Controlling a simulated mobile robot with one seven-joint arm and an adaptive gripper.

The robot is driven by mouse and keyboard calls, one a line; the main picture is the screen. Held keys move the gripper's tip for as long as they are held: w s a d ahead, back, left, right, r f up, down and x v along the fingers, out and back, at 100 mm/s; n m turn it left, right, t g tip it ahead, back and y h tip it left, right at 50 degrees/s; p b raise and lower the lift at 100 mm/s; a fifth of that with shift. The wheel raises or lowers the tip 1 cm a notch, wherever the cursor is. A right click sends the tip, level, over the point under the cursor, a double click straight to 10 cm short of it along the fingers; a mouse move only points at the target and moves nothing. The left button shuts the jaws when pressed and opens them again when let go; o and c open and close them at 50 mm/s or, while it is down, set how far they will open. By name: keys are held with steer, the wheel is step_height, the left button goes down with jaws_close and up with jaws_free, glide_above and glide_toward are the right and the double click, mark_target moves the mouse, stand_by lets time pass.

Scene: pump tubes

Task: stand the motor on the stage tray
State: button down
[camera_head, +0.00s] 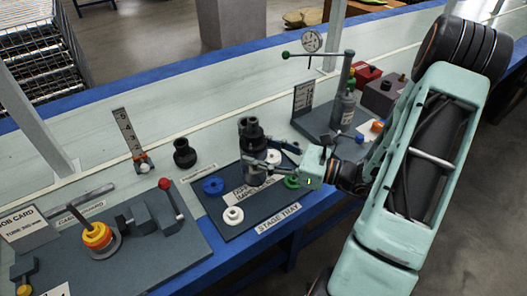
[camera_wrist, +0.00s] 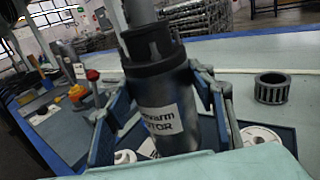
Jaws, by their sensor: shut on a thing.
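The motor is a dark grey cylinder with a black collar and a white label; it fills the middle of the wrist view (camera_wrist: 160,105). In the head view the motor (camera_head: 252,150) is upright over the back middle of the stage tray (camera_head: 262,214), a dark flat plate with a front label. My gripper (camera_head: 262,170) reaches in from the right, its fingers shut around the motor's lower body, one on each side in the wrist view. The motor's base is partly hidden, so I cannot tell whether it touches the tray.
On the tray are a blue ring (camera_head: 213,186), a white flanged part (camera_head: 233,216) and a green part (camera_head: 292,182). A black ribbed ring (camera_head: 185,153) stands behind the tray. A fixture with a red-knobbed lever (camera_head: 166,185) is left; a post stand (camera_head: 345,100) is back right.

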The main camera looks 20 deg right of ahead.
steer(key=shift+w+a, duration=0.15)
steer(key=shift+w, duration=0.1)
steer(key=shift+w+f+b, duration=0.2)
steer(key=shift+f+b, duration=0.7)
steer(key=shift+f, duration=0.8)
steer(key=shift+f, duration=0.15)
steer(key=c, duration=0.9)
jaws_free()
steer(key=shift+s+f, duration=0.1)
steer(key=shift+f, duration=0.1)
steer(key=shift+r, duration=0.15)
steer(key=p+v, duration=0.2)
steer(key=v, duration=1)
steer(key=shift+s, duration=0.1)
